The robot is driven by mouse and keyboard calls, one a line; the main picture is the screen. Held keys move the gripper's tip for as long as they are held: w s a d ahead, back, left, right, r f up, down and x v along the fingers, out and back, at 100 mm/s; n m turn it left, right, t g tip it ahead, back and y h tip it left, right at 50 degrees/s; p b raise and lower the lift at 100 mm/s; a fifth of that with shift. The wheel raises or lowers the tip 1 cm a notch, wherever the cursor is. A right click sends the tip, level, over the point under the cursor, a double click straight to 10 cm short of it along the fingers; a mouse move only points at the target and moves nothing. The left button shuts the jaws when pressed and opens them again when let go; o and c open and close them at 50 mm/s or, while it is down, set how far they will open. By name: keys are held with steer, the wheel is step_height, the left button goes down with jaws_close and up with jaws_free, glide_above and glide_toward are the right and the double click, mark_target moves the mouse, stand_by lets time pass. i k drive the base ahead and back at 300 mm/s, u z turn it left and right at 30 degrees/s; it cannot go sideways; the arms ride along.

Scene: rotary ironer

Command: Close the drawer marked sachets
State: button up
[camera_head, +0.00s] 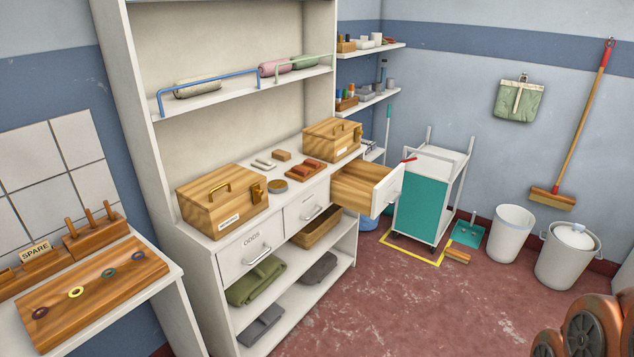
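A drawer (366,186) at the right end of the white cabinet's drawer row is pulled out, with its wooden inside showing and its white front (388,193) angled away. I cannot read any label on that front. The middle drawer (306,211) is shut; its small label is not legible. The left drawer (250,247), marked ODDS, is shut and has a bar handle. My gripper is not in view. Orange-brown rounded links of my arm (585,325) show at the bottom right.
A teal-sided white trolley (424,203) stands just beyond the open drawer. A white bin (510,232) and a lidded bin (567,256) stand by the back wall. Wooden boxes (222,201) sit on the cabinet top. The red floor (400,305) before the cabinet is clear.

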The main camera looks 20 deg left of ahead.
mark_target(366, 188)
steer(key=u, duration=0.4)
steer(key=i, duration=2.75)
steer(key=u, duration=0.25)
